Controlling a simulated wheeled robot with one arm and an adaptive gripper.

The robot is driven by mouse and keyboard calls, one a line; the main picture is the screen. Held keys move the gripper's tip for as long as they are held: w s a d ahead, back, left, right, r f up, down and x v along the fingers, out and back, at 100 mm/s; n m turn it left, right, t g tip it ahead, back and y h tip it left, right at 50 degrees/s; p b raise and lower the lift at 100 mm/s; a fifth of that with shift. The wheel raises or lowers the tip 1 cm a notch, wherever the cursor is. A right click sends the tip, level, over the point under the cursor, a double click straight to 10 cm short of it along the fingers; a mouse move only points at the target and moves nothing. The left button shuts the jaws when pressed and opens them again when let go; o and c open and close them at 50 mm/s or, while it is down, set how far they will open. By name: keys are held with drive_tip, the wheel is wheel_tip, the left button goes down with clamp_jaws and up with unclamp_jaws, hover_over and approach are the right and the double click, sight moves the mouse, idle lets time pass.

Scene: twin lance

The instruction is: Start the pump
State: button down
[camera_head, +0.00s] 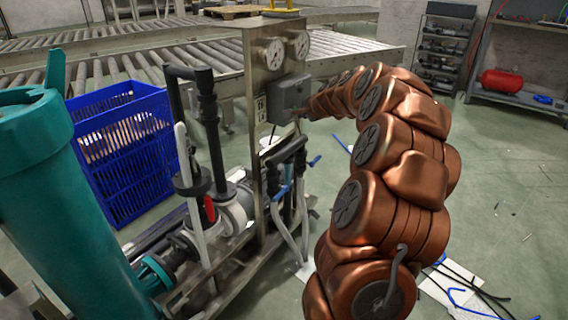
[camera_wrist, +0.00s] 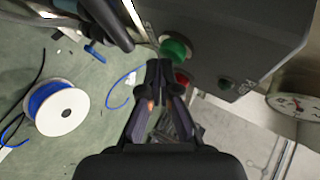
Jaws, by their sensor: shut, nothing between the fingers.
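The grey control box (camera_head: 291,95) is fixed to the steel post of the pump skid in the head view. In the wrist view the box (camera_wrist: 225,35) carries a round green button (camera_wrist: 174,50), a red button (camera_wrist: 183,78) and a small dark knob (camera_wrist: 225,83). My gripper (camera_wrist: 160,66) is shut and empty, its fingertips just beside the green button and partly over the red one. I cannot tell whether they touch the box. In the head view my gripper (camera_head: 299,118) is small, at the box's lower edge. The pump (camera_head: 234,208) sits low on the skid.
Two gauges (camera_head: 274,54) sit above the box. Dark pipes (camera_head: 210,130) and a teal tank (camera_head: 45,190) stand left of it. A blue crate (camera_head: 122,150) is behind. A cable spool (camera_wrist: 59,111) and loose cables lie on the floor. Open floor lies to the right.

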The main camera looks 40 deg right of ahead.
drive_tip(key=shift+w, duration=0.15)
idle(0.4)
drive_tip(key=shift+s, duration=0.4)
drive_tip(key=s+d, duration=0.1)
drive_tip(key=s, duration=0.4)
drive_tip(key=shift+s+d, duration=0.4)
idle(0.5)
